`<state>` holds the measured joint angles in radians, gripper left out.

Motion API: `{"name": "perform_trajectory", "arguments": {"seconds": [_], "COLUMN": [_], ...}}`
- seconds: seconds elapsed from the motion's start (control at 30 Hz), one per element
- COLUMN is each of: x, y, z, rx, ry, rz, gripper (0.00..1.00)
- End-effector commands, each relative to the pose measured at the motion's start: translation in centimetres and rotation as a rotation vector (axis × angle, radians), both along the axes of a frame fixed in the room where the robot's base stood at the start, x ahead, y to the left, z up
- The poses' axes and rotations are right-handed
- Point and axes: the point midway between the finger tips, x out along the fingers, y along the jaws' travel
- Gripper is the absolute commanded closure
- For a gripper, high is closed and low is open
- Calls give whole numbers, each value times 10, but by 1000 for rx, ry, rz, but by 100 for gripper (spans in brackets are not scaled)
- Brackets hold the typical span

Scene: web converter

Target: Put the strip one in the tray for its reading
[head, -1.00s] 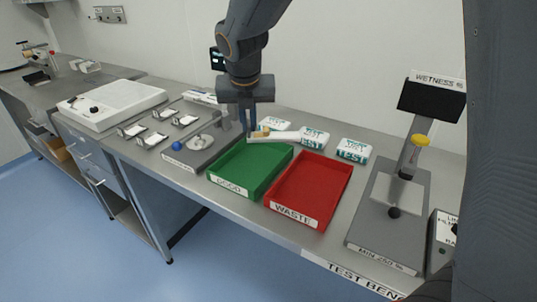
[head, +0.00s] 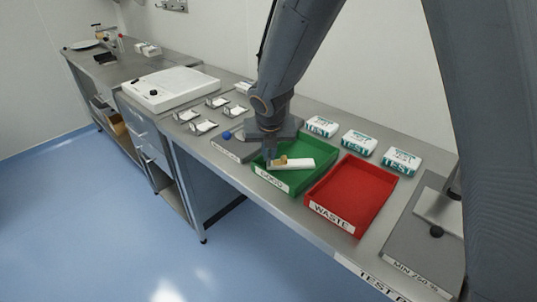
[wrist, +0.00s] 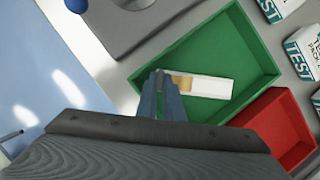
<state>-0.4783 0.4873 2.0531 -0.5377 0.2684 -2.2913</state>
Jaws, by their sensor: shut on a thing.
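A white strip with a tan block near one end (head: 298,164) is at the green tray labelled GOOD (head: 313,180). My gripper (head: 270,163) is shut on the strip's left end. In the wrist view the gripper (wrist: 160,82) holds the strip (wrist: 212,86) over the green tray's floor (wrist: 245,50). The strip lies roughly level, inside the tray's outline. I cannot tell whether it touches the floor. The red tray labelled WASTE (head: 352,195) is empty and stands to the right of the green one.
Several white TEST packs (head: 358,142) stand behind the trays. A grey tester (head: 425,235) is at the right. A grey plate with a blue knob (head: 227,135) is left of the green tray. Small clips (head: 201,127) and a white device (head: 170,88) stand further left.

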Motion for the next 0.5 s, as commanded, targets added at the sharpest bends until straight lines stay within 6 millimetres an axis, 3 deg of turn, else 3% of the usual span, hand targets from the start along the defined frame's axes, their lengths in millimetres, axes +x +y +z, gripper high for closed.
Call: {"name": "perform_trajectory", "arguments": {"seconds": [0.43,0.5], "x": [0,0], "y": [1,1], "z": [-8,-7], "rx": [1,1], "ry": [-1,0], "rz": [1,0], "gripper": [100,81]}}
